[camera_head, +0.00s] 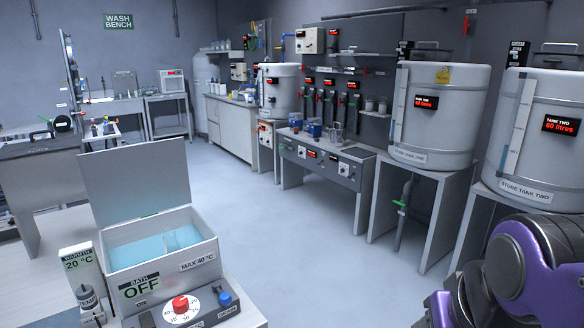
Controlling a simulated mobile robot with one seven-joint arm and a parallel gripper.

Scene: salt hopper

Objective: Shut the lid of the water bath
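The water bath (207,258) is a pale box at the lower left with blue water inside. Its front carries the labels "BATH OFF" and "MAX 40 °C", and a red dial and a blue knob sit on the panel below. The bath's lid (137,184) is a flat grey panel standing up, open, along the back edge of the box. My purple and black arm shows at the lower right, well apart from the bath. My gripper is outside the picture.
A display reading 20 °C (77,262) stands just left of the bath. Store tank one (436,118) and store tank two (538,150) stand on benches at the right. Open floor (290,235) lies between the bath and the benches.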

